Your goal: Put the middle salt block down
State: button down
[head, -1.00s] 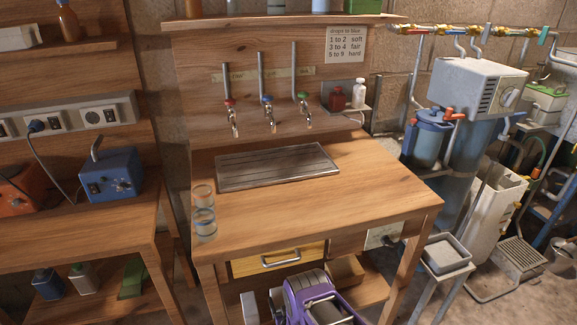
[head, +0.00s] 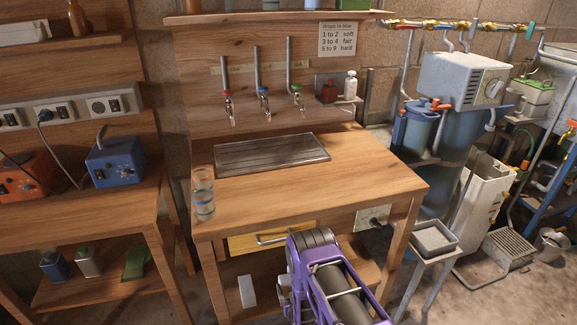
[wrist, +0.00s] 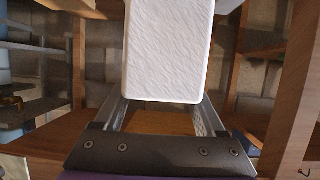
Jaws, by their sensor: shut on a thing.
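A white salt block (wrist: 168,50) with a rough face fills the upper middle of the wrist view. My gripper (wrist: 163,108) is shut on it, with a finger along each side. The block's far end runs out of the top of the picture, so what lies beneath it is hidden. In the head view the held block and my fingers are hidden behind my purple arm, in front of the wooden bench (head: 330,200). Another white block (head: 247,291) stands upright under the bench; I cannot tell which block it is.
Under the bench top are a yellow drawer front (head: 262,243) and a lower shelf. Glasses (head: 203,193) stand at the bench's left front corner, by a dark slatted drain tray (head: 270,153). A small stand with a grey tray (head: 435,240) is to the right.

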jog(key=s+d+r+m+h, duration=0.1)
jog(key=d+r, duration=0.3)
jog(key=r, duration=0.8)
jog(key=s+d+r+h, duration=0.1)
jog(key=d+r, duration=0.4)
jog(key=r, duration=0.7)
jog(key=s+d+r+m+h, duration=0.1)
jog(key=d+r, duration=0.3)
jog(key=r, duration=0.7)
jog(key=shift+s+d+r+m+t, duration=0.3)
jog(key=shift+s+d+r, duration=0.1)
jog(key=shift+s, duration=0.35)
jog(key=shift+a, duration=0.1)
